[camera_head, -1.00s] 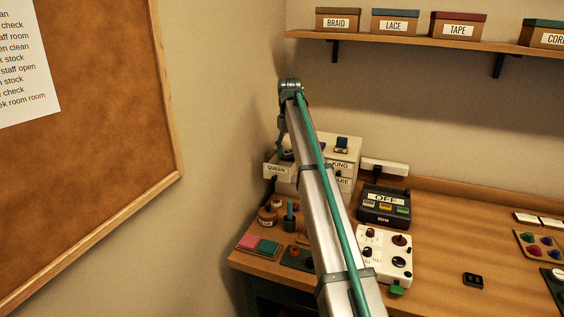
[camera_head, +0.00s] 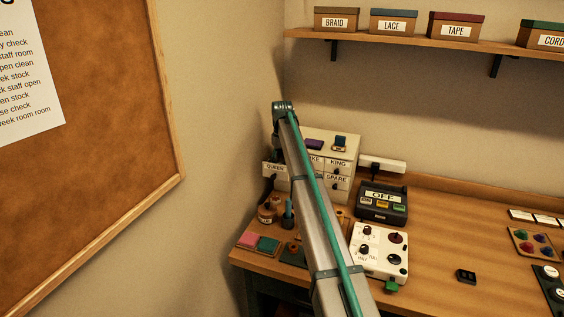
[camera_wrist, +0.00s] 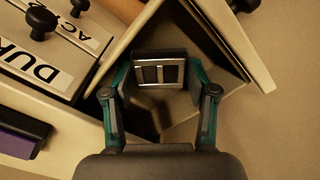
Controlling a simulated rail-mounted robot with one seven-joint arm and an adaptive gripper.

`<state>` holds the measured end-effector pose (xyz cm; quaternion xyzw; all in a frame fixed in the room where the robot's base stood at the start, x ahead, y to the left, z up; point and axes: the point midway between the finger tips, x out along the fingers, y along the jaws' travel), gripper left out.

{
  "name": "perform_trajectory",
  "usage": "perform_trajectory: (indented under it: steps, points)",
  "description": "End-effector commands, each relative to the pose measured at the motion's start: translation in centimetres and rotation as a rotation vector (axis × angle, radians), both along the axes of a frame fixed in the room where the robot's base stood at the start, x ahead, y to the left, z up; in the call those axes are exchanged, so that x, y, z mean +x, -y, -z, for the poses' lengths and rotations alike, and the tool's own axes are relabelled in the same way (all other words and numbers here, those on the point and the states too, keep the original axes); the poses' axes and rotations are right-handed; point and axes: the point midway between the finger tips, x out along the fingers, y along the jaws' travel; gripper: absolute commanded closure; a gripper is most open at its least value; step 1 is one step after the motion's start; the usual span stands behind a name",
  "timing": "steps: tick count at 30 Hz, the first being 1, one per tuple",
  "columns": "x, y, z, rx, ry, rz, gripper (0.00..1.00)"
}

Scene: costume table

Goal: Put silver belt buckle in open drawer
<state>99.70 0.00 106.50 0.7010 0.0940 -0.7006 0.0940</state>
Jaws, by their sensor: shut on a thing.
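The silver belt buckle (camera_wrist: 160,70), a rectangular frame with dark openings, is between my fingertips in the wrist view. My gripper (camera_wrist: 160,76) is shut on it. The open drawer (camera_wrist: 236,42) surrounds the buckle in that view, with its pale walls on both sides. I cannot tell how deep the buckle sits or whether it touches the drawer floor. In the head view the open drawer (camera_head: 274,169) carries a QUEEN label and sticks out of the left of the small cabinet. My gripper and the buckle are not clearly visible there, with my arm in front.
The pale cabinet (camera_head: 346,156) has other shut, labelled drawers with dark knobs. A purple item (camera_head: 314,144) and a dark blue item (camera_head: 340,141) lie on top. The side wall is close to the drawer. Jars (camera_head: 267,212) and a control box (camera_head: 379,252) stand on the table.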

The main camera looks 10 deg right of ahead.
Motion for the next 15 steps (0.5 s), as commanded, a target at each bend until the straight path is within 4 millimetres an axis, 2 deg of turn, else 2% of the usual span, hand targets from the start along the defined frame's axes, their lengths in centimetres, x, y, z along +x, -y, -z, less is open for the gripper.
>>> perform_trajectory:
  steps: [8,9,10,15]
  points:
    - [0.0,0.01,0.33,0.0,0.0,0.0,0.77]
    - [0.0,0.01,0.3,0.0,0.0,0.0,0.38]
    - [0.01,0.01,0.29,0.0,0.0,0.0,0.33]
    - [0.01,0.01,0.27,0.0,0.0,0.0,0.32]
